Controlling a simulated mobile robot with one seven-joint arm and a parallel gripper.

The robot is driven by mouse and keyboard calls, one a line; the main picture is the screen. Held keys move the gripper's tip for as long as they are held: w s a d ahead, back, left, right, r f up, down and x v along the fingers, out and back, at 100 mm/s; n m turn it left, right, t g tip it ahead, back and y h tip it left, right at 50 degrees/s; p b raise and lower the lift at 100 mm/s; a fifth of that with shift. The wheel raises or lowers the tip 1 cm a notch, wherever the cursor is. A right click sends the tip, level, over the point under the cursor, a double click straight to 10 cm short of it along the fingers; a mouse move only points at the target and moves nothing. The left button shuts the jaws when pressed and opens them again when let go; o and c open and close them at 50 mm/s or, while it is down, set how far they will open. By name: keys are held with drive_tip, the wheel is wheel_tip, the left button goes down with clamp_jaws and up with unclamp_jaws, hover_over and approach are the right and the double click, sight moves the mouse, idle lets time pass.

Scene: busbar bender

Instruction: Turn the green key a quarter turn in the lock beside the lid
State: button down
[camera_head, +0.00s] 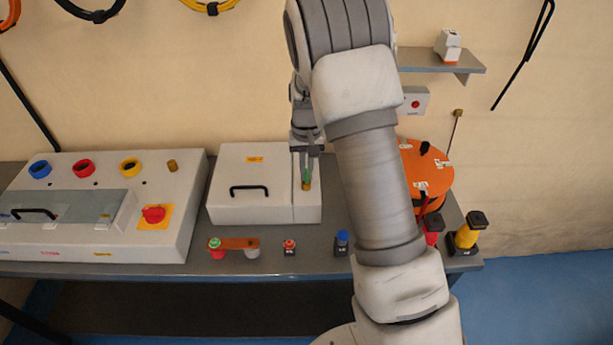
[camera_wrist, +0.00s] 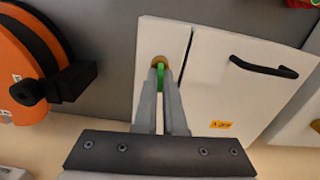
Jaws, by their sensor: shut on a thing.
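The green key (camera_wrist: 161,80) stands in the brass lock (camera_wrist: 158,61) on the narrow panel beside the lid. In the head view the lock (camera_head: 306,186) sits to the right of the white lid (camera_head: 252,185), which is closed and has a black handle. My gripper (camera_wrist: 162,75) is shut on the green key, with its fingers on both sides of it. In the head view my gripper (camera_head: 306,175) comes down over the lock from behind. The key is mostly hidden between the fingers, and its exact turn angle is hard to tell.
A control panel (camera_head: 180,225) with coloured rings and a red knob stands at the left. An orange reel (camera_head: 428,165) stands at the right. Small red (camera_head: 289,247) and blue (camera_head: 342,240) items stand along the front edge of the table.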

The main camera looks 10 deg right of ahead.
drive_tip(key=shift+r+m, duration=0.1)
drive_tip(key=shift+m, duration=0.9)
drive_tip(key=c, duration=0.9)
unclamp_jaws()
wheel_tip(320, 180, up, 16)
drive_tip(key=s+r+t, duration=0.1)
drive_tip(key=s+r, duration=0.5)
drive_tip(key=r, duration=0.1)
drive_tip(key=s+n+t, duration=0.1)
drive_tip(key=s, duration=0.6)
drive_tip(key=s+n+t, duration=0.1)
drive_tip(key=s+t, duration=0.1)
drive_tip(key=s, duration=0.6)
drive_tip(key=s+r+n+t, duration=0.1)
drive_tip(key=s, duration=0.6)
drive_tip(key=shift+s+t, duration=0.2)
drive_tip(key=shift+t, duration=0.1)
